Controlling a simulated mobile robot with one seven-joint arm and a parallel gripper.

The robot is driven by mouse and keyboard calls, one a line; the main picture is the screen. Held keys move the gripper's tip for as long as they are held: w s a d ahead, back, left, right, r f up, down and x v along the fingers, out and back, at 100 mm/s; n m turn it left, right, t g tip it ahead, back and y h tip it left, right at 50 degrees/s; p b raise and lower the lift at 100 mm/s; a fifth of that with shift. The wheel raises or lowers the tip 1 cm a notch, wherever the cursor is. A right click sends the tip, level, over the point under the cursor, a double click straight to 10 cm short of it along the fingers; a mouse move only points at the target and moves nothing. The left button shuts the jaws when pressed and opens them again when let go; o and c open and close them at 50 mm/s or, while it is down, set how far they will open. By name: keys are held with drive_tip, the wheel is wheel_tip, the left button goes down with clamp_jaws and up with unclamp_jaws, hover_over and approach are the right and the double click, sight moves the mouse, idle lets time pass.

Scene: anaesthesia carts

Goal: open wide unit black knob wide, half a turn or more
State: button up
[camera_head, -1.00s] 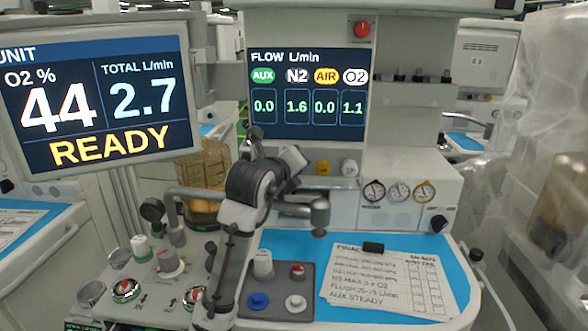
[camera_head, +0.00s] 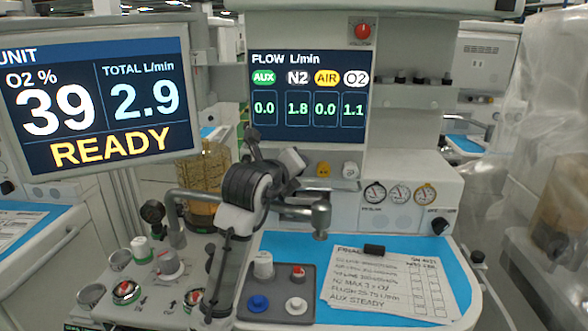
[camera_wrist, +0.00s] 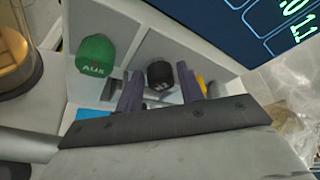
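The black knob (camera_wrist: 160,75) is on the unit's pale panel in the wrist view, right of the green AUX knob (camera_wrist: 95,54). The dark fingers of my gripper (camera_wrist: 159,80) stand on either side of the black knob, close against it. The gripper appears shut on it. In the head view my arm hides the black knob and the fingertips. The flow display (camera_head: 310,95) reads N2 1.8, O2 1.1, and AUX and AIR 0.0. The monitor (camera_head: 95,95) reads O2 39 %, total 2.9, READY.
A yellow AIR knob (camera_head: 323,170) and a white O2 knob (camera_head: 350,169) sit right of my gripper. Gauges (camera_head: 399,194) are farther right. Below are a blue worktop (camera_head: 290,243) with a paper checklist (camera_head: 388,285) and a grey block of small knobs (camera_head: 277,316).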

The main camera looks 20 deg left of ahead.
drive_tip(key=b+v, duration=0.2)
drive_tip(key=v, duration=1.1)
